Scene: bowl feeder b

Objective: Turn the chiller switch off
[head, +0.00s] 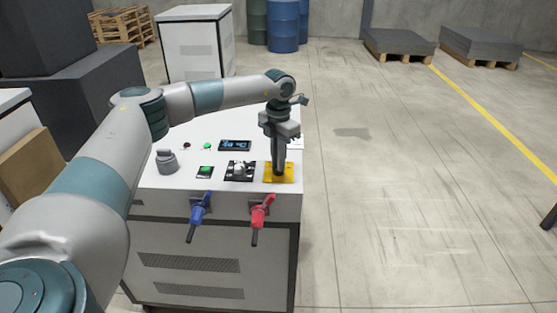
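A white machine cabinet (225,267) stands in front of me with controls on its top panel. My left gripper (279,172) points down at the yellow plate (291,174) at the panel's right edge. Its fingers look close together and hide the plate's middle, so I cannot tell whether they hold a switch there. Left of it is a black plate (231,177) with a pale switch or knob. I see no readable label marking the chiller switch. My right gripper is not in view.
The panel also holds a green button (205,171), a grey knob (167,161) and a small display (235,145). A blue handle (198,209) and a red handle (261,210) stick out of the cabinet's front.

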